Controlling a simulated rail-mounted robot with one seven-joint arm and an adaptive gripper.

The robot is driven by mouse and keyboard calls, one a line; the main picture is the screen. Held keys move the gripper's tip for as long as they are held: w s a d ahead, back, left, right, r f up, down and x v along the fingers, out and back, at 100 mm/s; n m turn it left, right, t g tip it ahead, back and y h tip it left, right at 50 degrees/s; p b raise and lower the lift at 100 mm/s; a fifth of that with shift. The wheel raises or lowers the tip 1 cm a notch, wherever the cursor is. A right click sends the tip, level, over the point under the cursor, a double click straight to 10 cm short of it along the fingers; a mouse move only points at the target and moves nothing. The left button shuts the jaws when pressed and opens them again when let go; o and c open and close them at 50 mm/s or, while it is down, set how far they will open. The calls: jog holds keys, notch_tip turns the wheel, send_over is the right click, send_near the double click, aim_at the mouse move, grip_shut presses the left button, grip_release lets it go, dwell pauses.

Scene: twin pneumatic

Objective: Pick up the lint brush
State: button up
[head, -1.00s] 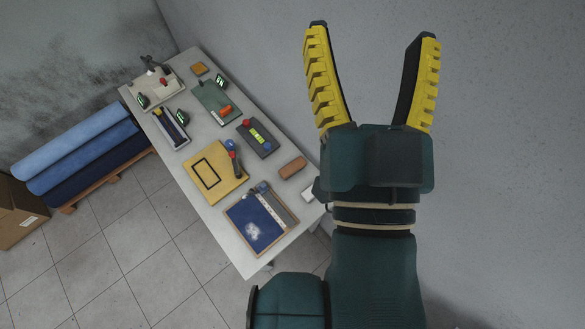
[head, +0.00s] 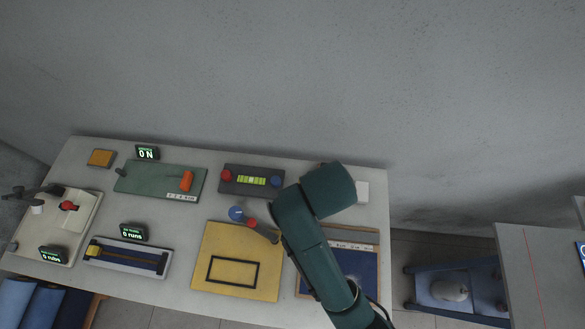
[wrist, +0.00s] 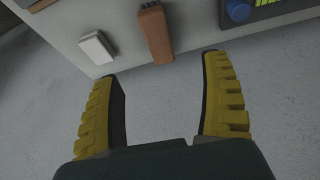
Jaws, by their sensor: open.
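A brown wooden block, apparently the lint brush (wrist: 154,34), lies at the table's edge in the wrist view. It points toward the gap between my fingers. My arm hides it in the head view. My gripper (wrist: 160,68) is open and empty, with its yellow ribbed fingers spread on either side of the block's line. The fingertips are short of the block, and I see no contact. In the head view my arm's green links cover the table's right part, and the fingers do not show.
A white block (wrist: 96,47) lies left of the brush; it also shows in the head view (head: 362,192). A dark panel with knobs (head: 251,181), a yellow board (head: 235,290) and a blue board (head: 360,268) are nearby. A plain wall stands behind the table.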

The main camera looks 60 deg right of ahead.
jog(key=x, duration=0.3)
jog(key=s+b+x, duration=0.1)
jog(key=x, duration=0.7)
jog(key=shift+s+d+f, duration=0.15)
jog(key=shift+d, duration=0.1)
jog(key=x, duration=0.2)
jog(key=b+x, duration=0.1)
jog(key=x, duration=0.1)
jog(key=w+x, duration=0.1)
jog(key=x, duration=0.1)
jog(key=shift+a+b, duration=0.1)
jog(key=shift+b, duration=0.2)
jog(key=c, duration=1.3)
